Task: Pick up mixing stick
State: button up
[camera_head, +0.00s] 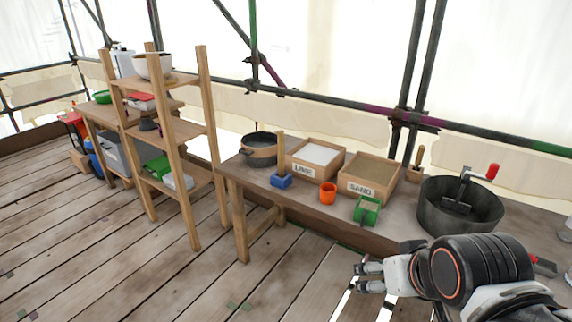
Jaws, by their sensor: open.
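A flat upright wooden stick (281,155), which looks like the mixing stick, stands in a small blue block (281,181) on the workbench (311,208). It is left of the lime box, near a round pot. My gripper (361,277) is at the lower right, in front of the bench's front edge. Its fingers point left and are apart with nothing between them. It is well to the right of the stick and nearer to me, not touching it. The stick's lower end is hidden in the blue block.
Around the stick are a dark pot (260,152), a lime box (314,158), a sand box (368,176), an orange cup (327,193) and a green scoop (367,211). A large mixing tub (460,207) stands right.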

aim_at(281, 135)
jog(key=i+u, duration=0.15)
jog(key=i, duration=0.4)
jog(key=i+l+u, duration=0.15)
jog(key=i, duration=0.35)
jog(key=i+l+u, duration=0.15)
jog(key=i, duration=0.35)
jog(key=i+l+u, duration=0.15)
jog(key=i, duration=0.4)
